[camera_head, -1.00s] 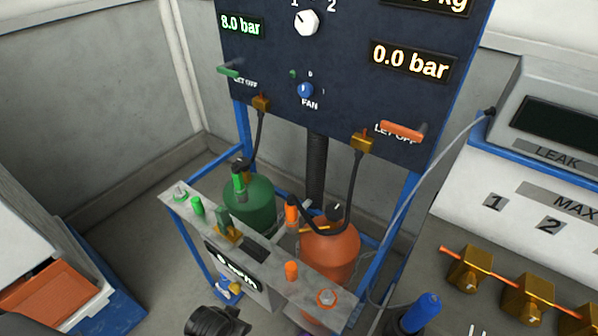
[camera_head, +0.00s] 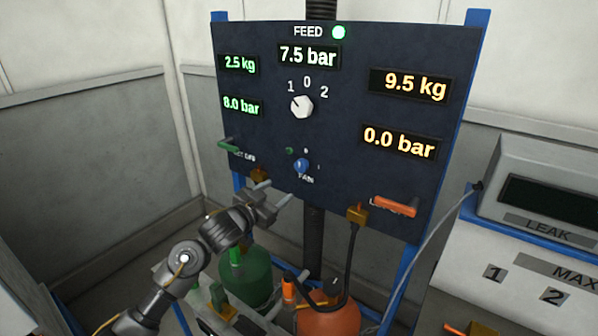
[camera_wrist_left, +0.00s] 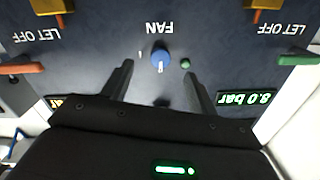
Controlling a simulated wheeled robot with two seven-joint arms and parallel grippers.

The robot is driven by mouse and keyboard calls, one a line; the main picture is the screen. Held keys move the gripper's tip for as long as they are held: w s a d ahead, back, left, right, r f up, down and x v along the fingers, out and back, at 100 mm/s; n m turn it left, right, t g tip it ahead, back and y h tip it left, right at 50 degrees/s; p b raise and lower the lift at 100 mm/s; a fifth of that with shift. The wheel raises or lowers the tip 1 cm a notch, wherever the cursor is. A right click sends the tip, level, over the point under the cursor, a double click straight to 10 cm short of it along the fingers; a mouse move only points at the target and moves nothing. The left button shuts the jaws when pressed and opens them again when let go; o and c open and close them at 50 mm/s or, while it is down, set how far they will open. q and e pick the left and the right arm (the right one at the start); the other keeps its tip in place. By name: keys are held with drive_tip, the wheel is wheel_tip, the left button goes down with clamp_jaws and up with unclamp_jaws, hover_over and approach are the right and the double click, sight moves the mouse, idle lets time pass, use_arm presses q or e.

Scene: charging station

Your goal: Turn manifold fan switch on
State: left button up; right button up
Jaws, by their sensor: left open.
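The manifold fan switch is a small blue knob (camera_head: 302,166) labelled FAN, low on the dark blue panel (camera_head: 350,105). A small green light (camera_head: 289,151) sits to its upper left. My left gripper (camera_head: 274,192) is open and empty, to the lower left of the knob in the head view. In the left wrist view, which is upside down, the blue knob (camera_wrist_left: 160,59) shows just beyond and between the two open fingers (camera_wrist_left: 157,80). A white mark on the knob points towards the gripper's palm. The fingers are apart from the knob. My right gripper is not in view.
A white selector knob (camera_head: 301,106) sits above the fan knob. A green LET OFF handle (camera_head: 229,144) and an orange one (camera_head: 395,207) stick out at the sides. A green bottle (camera_head: 258,279) and an orange bottle (camera_head: 328,320) stand below, with hoses.

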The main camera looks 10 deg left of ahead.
sight(299, 168)
use_arm(q)
drive_tip(key=shift+h, duration=0.3)
drive_tip(key=w+d, duration=0.1)
drive_tip(key=w, duration=0.2)
drive_tip(key=w+d+r+p, duration=0.1)
drive_tip(key=w, duration=0.2)
drive_tip(key=w+d+r+p, duration=0.1)
drive_tip(key=w, duration=0.2)
drive_tip(key=shift+w+d+r, duration=0.15)
drive_tip(key=shift+w+d, duration=0.15)
drive_tip(key=shift+w+d+p, duration=0.3)
drive_tip(key=shift+w+p, duration=0.05)
drive_tip(key=shift+w, duration=0.3)
drive_tip(key=shift+m, duration=0.3)
drive_tip(key=c, duration=1)
